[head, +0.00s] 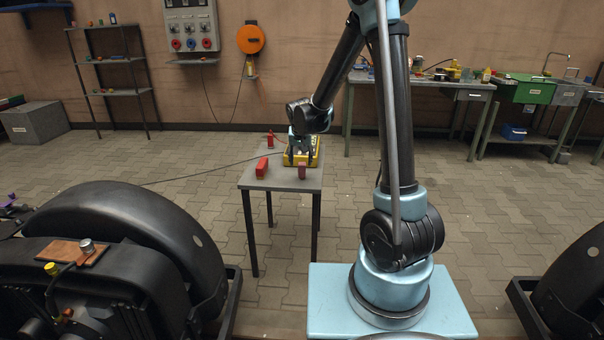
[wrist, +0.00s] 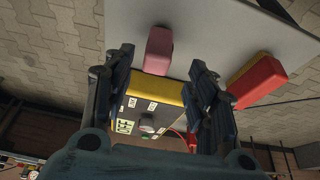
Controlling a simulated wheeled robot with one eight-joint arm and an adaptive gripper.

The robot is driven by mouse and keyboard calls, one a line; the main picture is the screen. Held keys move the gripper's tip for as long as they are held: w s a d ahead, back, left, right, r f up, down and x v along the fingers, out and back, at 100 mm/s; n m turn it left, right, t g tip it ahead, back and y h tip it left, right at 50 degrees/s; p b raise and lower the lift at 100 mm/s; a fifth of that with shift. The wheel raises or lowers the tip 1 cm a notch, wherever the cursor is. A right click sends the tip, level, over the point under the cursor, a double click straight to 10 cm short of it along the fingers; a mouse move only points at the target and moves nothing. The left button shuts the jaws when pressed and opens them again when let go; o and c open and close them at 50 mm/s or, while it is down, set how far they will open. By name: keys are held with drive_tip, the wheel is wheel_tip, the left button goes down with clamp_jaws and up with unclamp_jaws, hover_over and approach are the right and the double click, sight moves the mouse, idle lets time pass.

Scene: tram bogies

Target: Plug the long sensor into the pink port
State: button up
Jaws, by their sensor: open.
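My gripper (head: 301,157) is open over the small grey table (head: 272,181), with its fingers at the yellow box. In the wrist view its two fingers (wrist: 161,66) stand apart, with the yellow and black box (wrist: 157,88) showing between and below them. The box has a round knob and white labels. A pink block (wrist: 159,50) lies just beyond the fingertips; in the head view it is at the table's front edge (head: 302,173). A red block (wrist: 257,82) lies to the right in the wrist view. I cannot tell which piece is the long sensor or the pink port.
Another small red piece (head: 270,140) stands at the table's back. A thin dark cable runs left from the table. A black wheel bogie (head: 130,230) with a brown plate (head: 66,252) is at left. A workbench (head: 420,82) stands behind right.

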sight(302, 163)
drive_tip(key=shift+d+x, duration=0.2)
drive_tip(key=shift+x, duration=2.4)
drive_tip(key=shift+w, duration=0.2)
drive_tip(key=c, duration=1.1)
